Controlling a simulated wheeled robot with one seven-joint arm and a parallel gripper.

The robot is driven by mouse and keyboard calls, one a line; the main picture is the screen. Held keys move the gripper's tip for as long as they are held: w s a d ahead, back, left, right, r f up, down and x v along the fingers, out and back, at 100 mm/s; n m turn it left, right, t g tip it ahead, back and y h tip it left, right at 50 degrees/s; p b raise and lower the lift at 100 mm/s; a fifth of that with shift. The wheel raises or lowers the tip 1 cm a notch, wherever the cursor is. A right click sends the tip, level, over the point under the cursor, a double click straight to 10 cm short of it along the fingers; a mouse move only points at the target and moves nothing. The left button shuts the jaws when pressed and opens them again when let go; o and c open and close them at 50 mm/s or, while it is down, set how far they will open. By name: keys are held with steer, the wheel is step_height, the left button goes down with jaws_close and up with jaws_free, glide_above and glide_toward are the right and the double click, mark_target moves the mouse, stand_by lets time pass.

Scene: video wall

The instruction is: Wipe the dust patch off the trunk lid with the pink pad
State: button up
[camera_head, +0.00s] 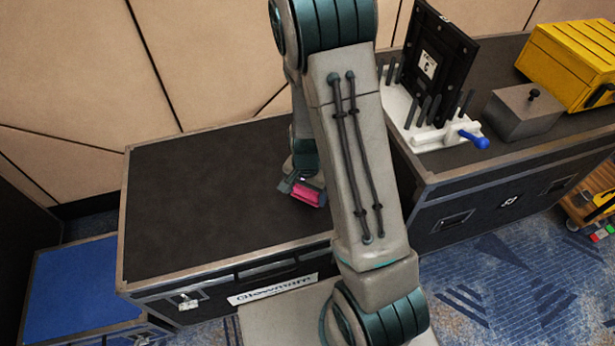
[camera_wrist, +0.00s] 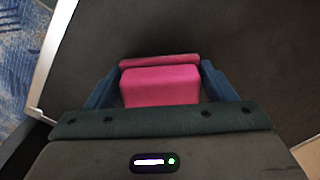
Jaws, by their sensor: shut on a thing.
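The pink pad (camera_wrist: 160,86) is held between the two blue fingers of my gripper (camera_wrist: 160,80) in the wrist view. In the head view the pink pad (camera_head: 308,194) shows just left of my forearm, over the right part of the black trunk lid (camera_head: 200,200). I cannot tell whether the pad touches the lid. The lid is dark with a pale metal rim and fills most of the wrist view (camera_wrist: 220,30). No clear dust patch shows on the visible lid; my arm hides its right part.
Right of the trunk stands a taller black case (camera_head: 520,200). It bears a white rack (camera_head: 430,134) with an upright black panel (camera_head: 437,65), a grey box (camera_head: 522,112) and a yellow case (camera_head: 575,60). A blue-topped box (camera_head: 75,285) is at lower left. The lid's left half is clear.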

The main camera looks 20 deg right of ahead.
steer(key=shift+w+r+p, duration=0.15)
steer(key=shift+r+p, duration=2.2)
steer(key=shift+r, duration=1)
steer(key=shift+w, duration=0.1)
